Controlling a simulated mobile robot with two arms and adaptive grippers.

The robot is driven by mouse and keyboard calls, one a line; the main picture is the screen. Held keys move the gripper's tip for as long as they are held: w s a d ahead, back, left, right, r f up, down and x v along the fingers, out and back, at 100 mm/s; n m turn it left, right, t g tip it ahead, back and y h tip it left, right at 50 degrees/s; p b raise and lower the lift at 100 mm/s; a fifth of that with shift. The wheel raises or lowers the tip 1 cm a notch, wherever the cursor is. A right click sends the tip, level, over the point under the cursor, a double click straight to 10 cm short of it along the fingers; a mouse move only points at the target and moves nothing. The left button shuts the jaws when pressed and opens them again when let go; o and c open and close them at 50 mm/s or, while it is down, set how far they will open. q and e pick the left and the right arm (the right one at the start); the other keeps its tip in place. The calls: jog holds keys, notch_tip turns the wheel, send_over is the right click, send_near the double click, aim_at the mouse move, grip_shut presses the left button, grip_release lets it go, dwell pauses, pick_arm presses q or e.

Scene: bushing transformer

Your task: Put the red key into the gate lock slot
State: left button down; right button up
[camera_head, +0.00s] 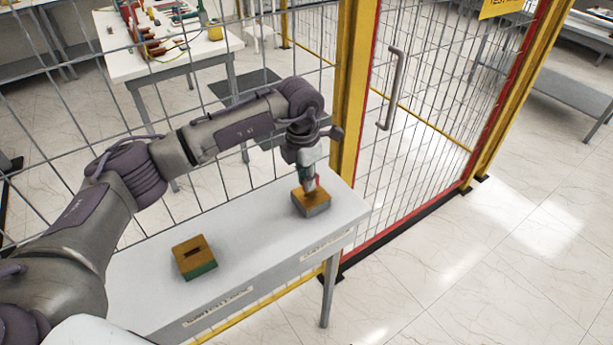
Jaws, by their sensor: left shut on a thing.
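Two lock blocks with wooden-coloured tops stand on a narrow white table (250,235). The right block (313,208) has a grey base and is nearer the gate. The left block (194,257) has a green base and a dark, empty slot in its top. My left gripper (309,184) points down over the right block, shut on the red key (317,181), of which only a small red part shows. The gripper hides most of the key and the right block's slot, so I cannot tell whether the key is in it. My right gripper is not in view.
A wire-mesh fence runs behind the table. A yellow post (353,90) and a gate with a grey handle (392,90) stand to the right. Behind the fence is a white table (140,66) with several parts. The floor at the right front is clear.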

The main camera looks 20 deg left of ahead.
pick_arm(q)
jog(key=shift+f+b, duration=0.35)
jog(key=shift+f, duration=0.05)
dwell(0.4)
